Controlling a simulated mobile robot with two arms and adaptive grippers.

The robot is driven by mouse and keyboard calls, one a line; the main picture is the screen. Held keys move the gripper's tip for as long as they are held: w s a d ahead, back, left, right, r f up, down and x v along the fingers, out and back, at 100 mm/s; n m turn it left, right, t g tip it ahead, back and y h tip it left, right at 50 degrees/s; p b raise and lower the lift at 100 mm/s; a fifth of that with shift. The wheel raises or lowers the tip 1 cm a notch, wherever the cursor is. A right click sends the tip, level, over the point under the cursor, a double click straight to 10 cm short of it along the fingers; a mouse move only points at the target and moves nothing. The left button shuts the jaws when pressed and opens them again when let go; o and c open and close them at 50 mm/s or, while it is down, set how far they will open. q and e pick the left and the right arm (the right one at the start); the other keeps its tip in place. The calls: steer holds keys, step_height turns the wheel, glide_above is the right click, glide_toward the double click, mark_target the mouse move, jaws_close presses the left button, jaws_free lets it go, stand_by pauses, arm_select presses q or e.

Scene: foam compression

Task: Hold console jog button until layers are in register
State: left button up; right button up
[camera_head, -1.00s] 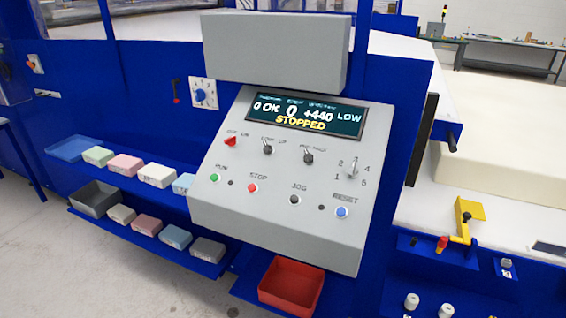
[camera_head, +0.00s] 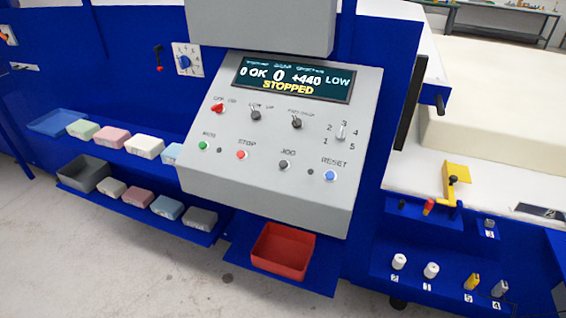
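The grey console (camera_head: 262,193) stands in the middle of the head view with a sloped face. Its dark jog button (camera_head: 284,165) sits in the lower row under the label JOG, between the red stop button (camera_head: 242,155) and the blue reset button (camera_head: 330,175). The green run button (camera_head: 203,146) is at the left end of that row. The display (camera_head: 293,80) reads 0 OK, 0, +440, LOW and STOPPED in yellow. Nothing touches the console. Neither of my grippers shows in the head view. The foam layers (camera_head: 495,122) appear as a cream block at the right; their edges cannot be made out.
A red tray (camera_head: 283,252) sits on a blue shelf below the console. Shelves at the left hold several coloured blocks, a blue tray (camera_head: 62,121) and a grey tray (camera_head: 85,172). A yellow lever device (camera_head: 455,183) and small white cylinders (camera_head: 399,262) are at the right.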

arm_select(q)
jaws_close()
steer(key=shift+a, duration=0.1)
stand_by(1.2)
